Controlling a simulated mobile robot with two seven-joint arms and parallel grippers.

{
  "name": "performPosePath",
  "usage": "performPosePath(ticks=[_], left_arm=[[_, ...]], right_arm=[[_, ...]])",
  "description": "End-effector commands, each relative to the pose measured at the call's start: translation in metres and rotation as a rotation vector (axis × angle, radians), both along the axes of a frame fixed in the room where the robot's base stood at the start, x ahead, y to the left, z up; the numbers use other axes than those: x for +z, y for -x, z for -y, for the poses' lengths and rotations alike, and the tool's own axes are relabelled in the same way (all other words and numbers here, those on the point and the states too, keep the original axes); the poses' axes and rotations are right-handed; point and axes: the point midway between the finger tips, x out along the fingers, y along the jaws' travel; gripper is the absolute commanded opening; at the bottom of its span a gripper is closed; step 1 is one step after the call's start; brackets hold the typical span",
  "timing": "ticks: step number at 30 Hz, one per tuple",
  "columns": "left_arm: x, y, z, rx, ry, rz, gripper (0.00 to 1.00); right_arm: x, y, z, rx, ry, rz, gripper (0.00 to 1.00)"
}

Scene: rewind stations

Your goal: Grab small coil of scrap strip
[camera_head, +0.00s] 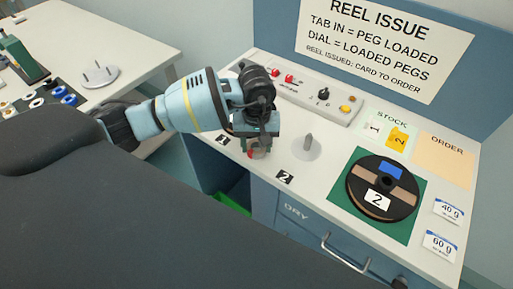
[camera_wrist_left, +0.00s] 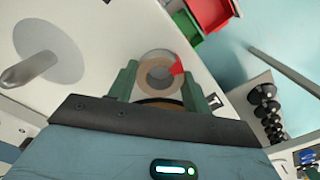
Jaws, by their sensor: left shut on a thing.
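The small coil of scrap strip (camera_wrist_left: 147,76) shows in the left wrist view as a tan ring with a red patch on its right side. My left gripper (camera_wrist_left: 158,88) is shut on it, with one green finger on each side. My right gripper is in neither view.
A grey peg on a round base (camera_head: 306,147) stands right of my gripper. Farther right, a black reel (camera_head: 382,207) marked 2 lies on a green mat. A control box (camera_head: 305,95) is behind. Red (camera_wrist_left: 211,12) and green bins are below the counter edge.

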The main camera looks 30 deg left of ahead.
Motion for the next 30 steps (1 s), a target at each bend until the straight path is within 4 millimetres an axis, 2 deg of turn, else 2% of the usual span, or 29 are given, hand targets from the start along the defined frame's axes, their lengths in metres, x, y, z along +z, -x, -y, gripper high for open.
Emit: performPosePath(ticks=[11,14,19,30], left_arm=[[0.005,-0.001,0.0,0.0,0.0,0.002,0.25],[0.013,-0.001,0.0,-0.001,0.001,0.003,0.25],[0.037,0.0,-0.001,-0.001,-0.001,0.003,0.25],[0.041,0.071,-0.031,0.0,-0.002,-0.002,0.25]], right_arm=[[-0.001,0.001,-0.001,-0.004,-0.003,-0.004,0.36],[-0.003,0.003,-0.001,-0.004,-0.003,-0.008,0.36],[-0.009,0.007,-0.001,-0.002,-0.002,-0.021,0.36],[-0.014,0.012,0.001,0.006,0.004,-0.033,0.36]])
